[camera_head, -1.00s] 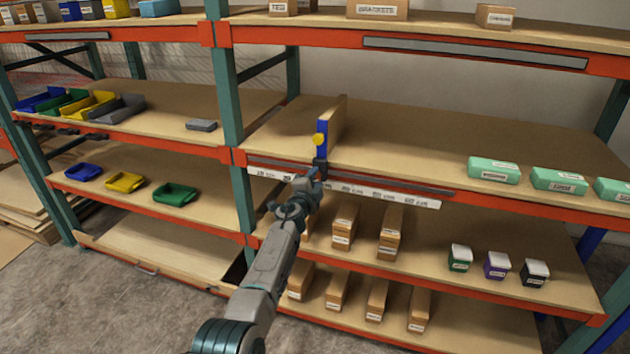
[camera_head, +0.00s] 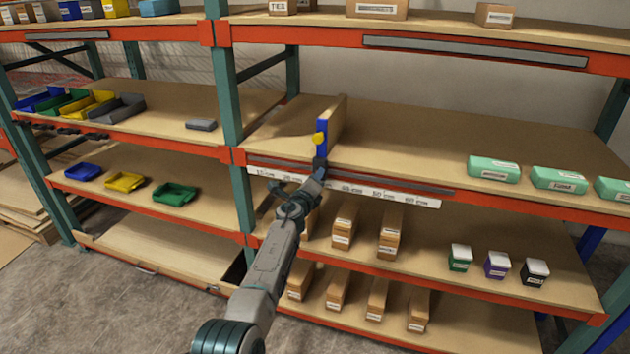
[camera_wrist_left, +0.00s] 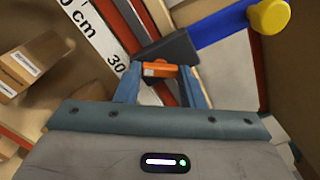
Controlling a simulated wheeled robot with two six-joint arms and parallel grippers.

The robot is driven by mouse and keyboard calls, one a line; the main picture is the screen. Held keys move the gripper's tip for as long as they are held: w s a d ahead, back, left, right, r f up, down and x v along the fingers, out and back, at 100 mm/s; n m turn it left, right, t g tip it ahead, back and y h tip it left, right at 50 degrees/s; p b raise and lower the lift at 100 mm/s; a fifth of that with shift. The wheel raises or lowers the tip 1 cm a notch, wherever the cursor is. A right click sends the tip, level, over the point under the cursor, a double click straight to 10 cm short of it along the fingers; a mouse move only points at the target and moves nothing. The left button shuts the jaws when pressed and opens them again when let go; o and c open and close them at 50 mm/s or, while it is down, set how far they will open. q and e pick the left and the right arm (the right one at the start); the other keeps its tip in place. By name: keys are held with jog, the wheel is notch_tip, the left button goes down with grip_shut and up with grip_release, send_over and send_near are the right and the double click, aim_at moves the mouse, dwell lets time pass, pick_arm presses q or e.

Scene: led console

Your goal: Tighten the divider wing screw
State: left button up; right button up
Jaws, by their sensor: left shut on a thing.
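The divider (camera_head: 337,122) is an upright wooden panel with a blue front edge and a yellow knob (camera_head: 319,139), standing on the middle shelf. Its dark clamp block (camera_wrist_left: 170,48) sits at the shelf's front edge. The orange wing screw (camera_wrist_left: 160,70) shows in the left wrist view below that block, between the blue fingers. My left gripper (camera_wrist_left: 160,86) is shut on the wing screw. In the head view, my left gripper (camera_head: 318,172) is just below the divider's front edge, and the screw is hidden there. My right gripper is not in view.
A white centimetre ruler strip (camera_head: 405,198) runs along the shelf front. Green boxes (camera_head: 493,169) stand at the right of this shelf. Cardboard boxes (camera_head: 343,228) stand on the shelf below. The shelf right of the divider has wide free room.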

pick_arm(q)
jog(key=shift+s+f+m, duration=0.1)
jog(key=shift+f+m, duration=0.3)
jog(key=shift+f, duration=0.05)
jog(key=o, duration=1)
jog(key=shift+r, duration=0.1)
jog(key=shift+a+r, duration=0.1)
jog(key=shift+r, duration=0.2)
jog(key=p+v, duration=0.8)
jog(key=v, duration=0.3)
jog(key=shift+p, duration=0.35)
